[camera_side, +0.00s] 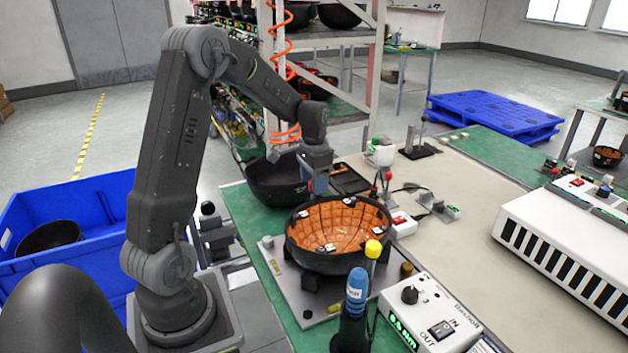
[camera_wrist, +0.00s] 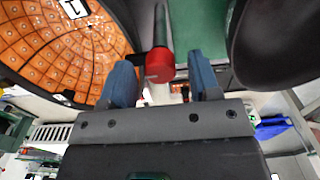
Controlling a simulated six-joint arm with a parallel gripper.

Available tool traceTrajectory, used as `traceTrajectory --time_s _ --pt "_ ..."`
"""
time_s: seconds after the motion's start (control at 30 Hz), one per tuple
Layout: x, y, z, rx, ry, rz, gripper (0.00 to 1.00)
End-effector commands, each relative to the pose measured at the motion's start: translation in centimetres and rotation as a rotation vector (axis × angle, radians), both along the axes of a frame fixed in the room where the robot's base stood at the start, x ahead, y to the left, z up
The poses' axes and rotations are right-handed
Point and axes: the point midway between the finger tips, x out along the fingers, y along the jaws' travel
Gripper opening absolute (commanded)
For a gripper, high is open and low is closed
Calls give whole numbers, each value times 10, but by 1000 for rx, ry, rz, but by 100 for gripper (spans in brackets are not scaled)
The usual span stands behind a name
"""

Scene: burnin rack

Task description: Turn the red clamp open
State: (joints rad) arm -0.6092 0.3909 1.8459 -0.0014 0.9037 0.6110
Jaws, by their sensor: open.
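The red clamp (camera_wrist: 160,66) shows in the wrist view as a round red end on a dark shaft. It lies between the two blue fingers of my gripper (camera_wrist: 162,76), nearer the left one, with a gap to the right one. My gripper is open; whether a finger touches the red end is unclear. In the side view my gripper (camera_side: 319,182) points down at the far-left rim of the black bowl with an orange inside (camera_side: 343,226).
A second black bowl (camera_side: 272,182) stands close left of my gripper. A blue screwdriver (camera_side: 356,290) and a white control box (camera_side: 425,312) are in front. Small red-knobbed parts (camera_side: 388,176) stand right of the orange bowl.

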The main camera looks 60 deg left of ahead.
Motion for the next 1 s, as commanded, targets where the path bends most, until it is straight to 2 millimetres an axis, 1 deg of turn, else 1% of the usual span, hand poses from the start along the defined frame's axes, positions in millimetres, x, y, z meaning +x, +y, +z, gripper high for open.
traceTrajectory --time_s 0.17,0.2,0.7,1.0 --pt "0 0 0 0 0 0 57" --pt "0 0 0 0 0 0 55" --pt "0 0 0 -1 1 0 7" --pt "0 0 0 -1 1 39 7"
